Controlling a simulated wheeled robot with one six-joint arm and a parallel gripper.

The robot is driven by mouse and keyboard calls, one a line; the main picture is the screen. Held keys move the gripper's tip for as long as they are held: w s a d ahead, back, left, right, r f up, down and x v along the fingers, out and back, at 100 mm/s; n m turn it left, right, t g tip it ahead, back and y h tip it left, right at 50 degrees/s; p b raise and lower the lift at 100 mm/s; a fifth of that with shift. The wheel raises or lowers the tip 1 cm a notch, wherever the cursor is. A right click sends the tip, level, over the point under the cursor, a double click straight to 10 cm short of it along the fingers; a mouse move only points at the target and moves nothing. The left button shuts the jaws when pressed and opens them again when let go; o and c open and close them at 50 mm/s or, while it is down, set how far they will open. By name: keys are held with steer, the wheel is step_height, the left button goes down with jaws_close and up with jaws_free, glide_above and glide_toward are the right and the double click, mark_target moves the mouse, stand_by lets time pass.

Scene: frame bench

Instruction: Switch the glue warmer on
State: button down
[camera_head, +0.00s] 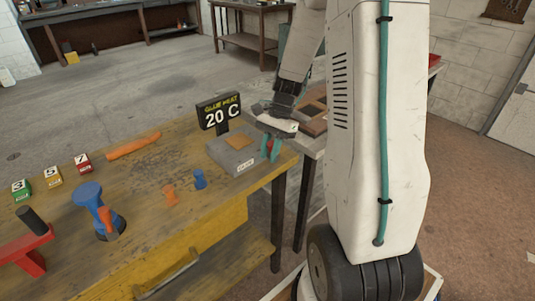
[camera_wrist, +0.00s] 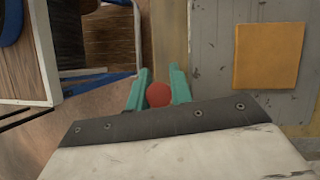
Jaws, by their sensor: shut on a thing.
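The glue warmer (camera_head: 232,152) is a grey box with an orange pad (camera_head: 240,142) on top, at the bench's right end. Its black display (camera_head: 219,112) reads "GLUE HEAT 20 C". In the wrist view the warmer's grey top (camera_wrist: 215,60) and orange pad (camera_wrist: 268,56) are at the right. My gripper (camera_head: 270,149) is at the warmer's right side. Its teal fingers (camera_wrist: 159,92) are shut on a round red knob (camera_wrist: 158,95). The knob's mounting is hidden, so I cannot tell how it joins the warmer.
On the wooden bench (camera_head: 140,190) are blue (camera_head: 200,180) and orange (camera_head: 171,195) pieces, an orange bar (camera_head: 134,146), a blue stand (camera_head: 90,200), numbered blocks (camera_head: 53,176) and a red clamp-like object (camera_head: 28,252). A second table (camera_head: 310,143) stands close to the bench's right end.

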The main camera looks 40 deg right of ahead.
steer(key=d+y, duration=0.1)
steer(key=y, duration=0.1)
steer(key=d+y, duration=0.1)
steer(key=y, duration=0.2)
steer(key=shift+w+d+r+y, duration=0.1)
steer(key=shift+d+r+y, duration=0.1)
steer(key=shift+y, duration=0.1)
steer(key=shift+d+f+n+g+y, duration=0.15)
steer(key=shift+d+y, duration=0.15)
steer(key=shift+y, duration=0.55)
steer(key=shift+d+n+g+y, duration=0.1)
steer(key=shift+d+y, duration=0.2)
steer(key=shift+y, duration=0.5)
steer(key=shift+d+f+n+g+y, duration=0.15)
steer(key=shift+d+y, duration=0.15)
steer(key=shift+y, duration=0.55)
steer(key=shift+r, duration=0.1)
steer(key=c, duration=1.5)
jaws_free()
steer(key=v, duration=0.7)
steer(key=shift+d, duration=0.45)
